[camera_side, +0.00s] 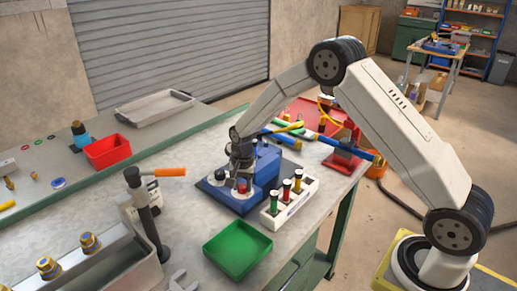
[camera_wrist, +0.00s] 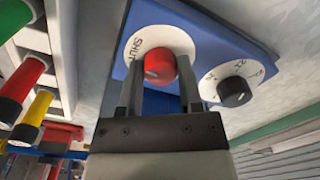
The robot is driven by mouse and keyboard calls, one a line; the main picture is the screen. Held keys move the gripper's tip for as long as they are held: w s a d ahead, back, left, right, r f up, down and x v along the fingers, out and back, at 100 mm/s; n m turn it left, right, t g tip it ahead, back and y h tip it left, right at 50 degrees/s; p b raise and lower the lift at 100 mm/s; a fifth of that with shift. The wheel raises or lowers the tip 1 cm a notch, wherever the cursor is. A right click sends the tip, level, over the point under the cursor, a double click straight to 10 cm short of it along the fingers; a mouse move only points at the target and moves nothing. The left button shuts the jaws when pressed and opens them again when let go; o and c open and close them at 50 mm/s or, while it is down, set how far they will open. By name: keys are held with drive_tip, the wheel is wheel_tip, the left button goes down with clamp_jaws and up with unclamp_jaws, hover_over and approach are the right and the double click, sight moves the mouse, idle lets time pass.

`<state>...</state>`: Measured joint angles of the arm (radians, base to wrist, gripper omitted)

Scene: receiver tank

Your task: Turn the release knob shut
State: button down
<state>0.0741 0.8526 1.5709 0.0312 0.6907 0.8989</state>
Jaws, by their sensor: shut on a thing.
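The release knob (camera_wrist: 160,66) is red and sits on a white dial on a blue base plate. The dial's word SHUT shows left of the knob in the wrist view. My gripper (camera_wrist: 159,78) has one finger on each side of the red knob and is shut on it. In the side view my gripper (camera_side: 241,178) points down over the front part of the blue unit (camera_side: 266,165). I cannot tell which way the knob points.
A black knob (camera_wrist: 234,92) on a second white dial sits close beside the red one. A white rack (camera_side: 289,204) with green, red and yellow capped pieces stands right of the unit. A green tray (camera_side: 238,248) lies in front, and a black post (camera_side: 147,215) stands left.

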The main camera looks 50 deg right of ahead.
sight(243, 186)
drive_tip(key=shift+c, duration=1.3)
unclamp_jaws()
drive_tip(key=shift+s+d+r, duration=0.1)
drive_tip(key=shift+s+r, duration=0.05)
drive_tip(key=shift+r, duration=3.8)
drive_tip(key=s+a+r+n+t, duration=0.1)
drive_tip(key=s+n, duration=0.4)
drive_tip(key=s, duration=0.6)
drive_tip(key=s+a+r+n+t, duration=0.1)
drive_tip(key=s+a+n, duration=0.1)
drive_tip(key=s+n, duration=0.4)
drive_tip(key=s, duration=0.5)
drive_tip(key=shift+s+a+r, duration=0.2)
drive_tip(key=shift+s+a, duration=0.05)
drive_tip(key=shift+a, duration=0.05)
